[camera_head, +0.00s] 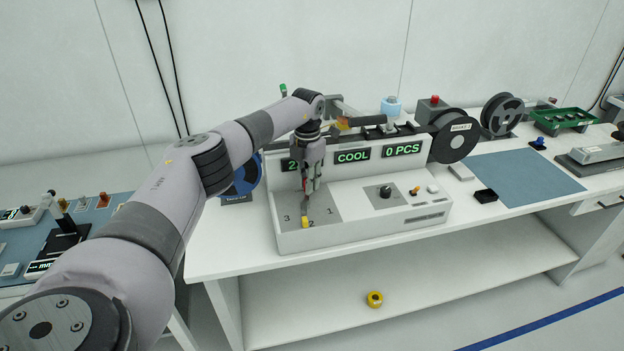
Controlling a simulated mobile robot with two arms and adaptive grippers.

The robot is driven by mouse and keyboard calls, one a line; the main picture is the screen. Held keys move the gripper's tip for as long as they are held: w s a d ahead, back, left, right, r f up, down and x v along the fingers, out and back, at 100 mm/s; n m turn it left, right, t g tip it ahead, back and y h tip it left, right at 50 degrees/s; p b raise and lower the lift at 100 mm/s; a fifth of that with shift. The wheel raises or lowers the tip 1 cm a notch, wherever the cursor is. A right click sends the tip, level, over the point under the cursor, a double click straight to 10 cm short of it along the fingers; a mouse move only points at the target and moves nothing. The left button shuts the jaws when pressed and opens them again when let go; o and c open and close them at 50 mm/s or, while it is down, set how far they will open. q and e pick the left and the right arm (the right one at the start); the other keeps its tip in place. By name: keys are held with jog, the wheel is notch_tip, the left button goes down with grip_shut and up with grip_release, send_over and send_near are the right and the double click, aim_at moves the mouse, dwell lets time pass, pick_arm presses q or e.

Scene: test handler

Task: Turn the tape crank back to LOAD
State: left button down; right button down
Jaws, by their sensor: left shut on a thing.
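The test handler (360,239), a white machine, stands on the white bench. Its front left deck has a grey plate marked 1, 2 and 3. My left gripper (306,207) points down over this plate. No LOAD mark is readable. A black reel (455,137) with a white label is at the machine's right end. My right gripper is not in view.
A black knob (385,191) and an orange control (415,190) sit on the machine's right panel. Displays (352,156) read COOL and 0 PCS. A blue mat (525,178) lies right, mostly clear. A yellow roll (375,299) lies on the lower shelf.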

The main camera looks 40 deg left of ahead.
pick_arm(q)
jog(key=shift+s+a+r+n+p, duration=0.2)
jog(key=shift+a+n+p, duration=0.15)
jog(key=shift+n, duration=0.6)
jog(key=shift+s+a+r+n+p, duration=0.15)
jog(key=shift+a+n+p, duration=0.15)
jog(key=shift+n, duration=0.65)
jog(key=shift+f, duration=0.1)
jog(key=c, duration=1.9)
grip_release()
jog(key=o, duration=0.4)
jog(key=shift+s+f, duration=0.1)
jog(key=shift+f, duration=0.1)
jog(key=shift+o, duration=0.2)
jog(key=shift+r, duration=0.1)
notch_tip(320, 180, up, 12)
